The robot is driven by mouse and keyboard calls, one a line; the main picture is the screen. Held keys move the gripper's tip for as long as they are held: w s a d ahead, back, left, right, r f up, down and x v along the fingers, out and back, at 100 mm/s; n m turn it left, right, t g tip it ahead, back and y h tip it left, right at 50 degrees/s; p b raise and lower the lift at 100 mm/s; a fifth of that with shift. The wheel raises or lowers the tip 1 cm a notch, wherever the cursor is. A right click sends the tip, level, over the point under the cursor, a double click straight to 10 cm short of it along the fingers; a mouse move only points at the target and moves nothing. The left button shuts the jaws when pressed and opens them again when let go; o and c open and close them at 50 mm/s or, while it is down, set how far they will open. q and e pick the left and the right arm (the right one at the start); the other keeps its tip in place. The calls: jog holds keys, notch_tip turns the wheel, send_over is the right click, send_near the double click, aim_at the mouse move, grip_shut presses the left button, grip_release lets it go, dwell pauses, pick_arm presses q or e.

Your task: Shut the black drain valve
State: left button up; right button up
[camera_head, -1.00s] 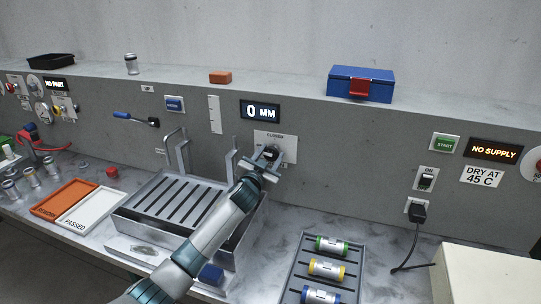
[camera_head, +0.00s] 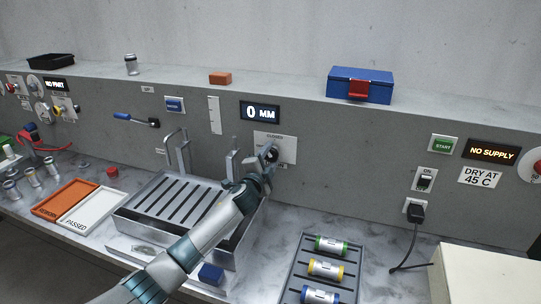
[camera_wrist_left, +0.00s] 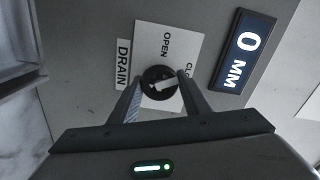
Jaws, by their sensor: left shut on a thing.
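The black drain valve (camera_wrist_left: 158,88) is a round knob with a pale bar across it, on a white plate (camera_wrist_left: 172,45) marked OPEN and CLO…, beside a DRAIN label. My left gripper (camera_wrist_left: 156,80) has its fingers on either side of the knob and is shut on it. In the head view the valve (camera_head: 271,153) is partly hidden by my left gripper (camera_head: 268,160), which reaches up to the wall plate (camera_head: 288,146). The bar points toward the CLO… side in the wrist view; its exact angle is hard to tell. My right gripper is out of view.
A display (camera_head: 260,112) above the valve reads 0 MM. A slotted metal sink (camera_head: 130,208) stands below and left. A rack (camera_head: 293,268) with several coloured cylinders is to the right. A blue toolbox (camera_head: 345,84) sits on the ledge.

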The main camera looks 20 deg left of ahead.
pick_arm(q)
jog(key=m+p, duration=0.1)
jog(key=m, duration=0.5)
jog(key=shift+f, duration=0.1)
dwell(0.3)
jog(key=o, duration=1)
jog(key=shift+o, duration=0.2)
jog(key=shift+s, duration=0.15)
jog(key=s+b, duration=0.3)
jog(key=s, duration=1.4)
jog(key=shift+a+b, duration=0.25)
jog(key=shift+b, duration=0.05)
jog(key=shift+s+f, duration=0.1)
jog(key=shift+s, duration=0.05)
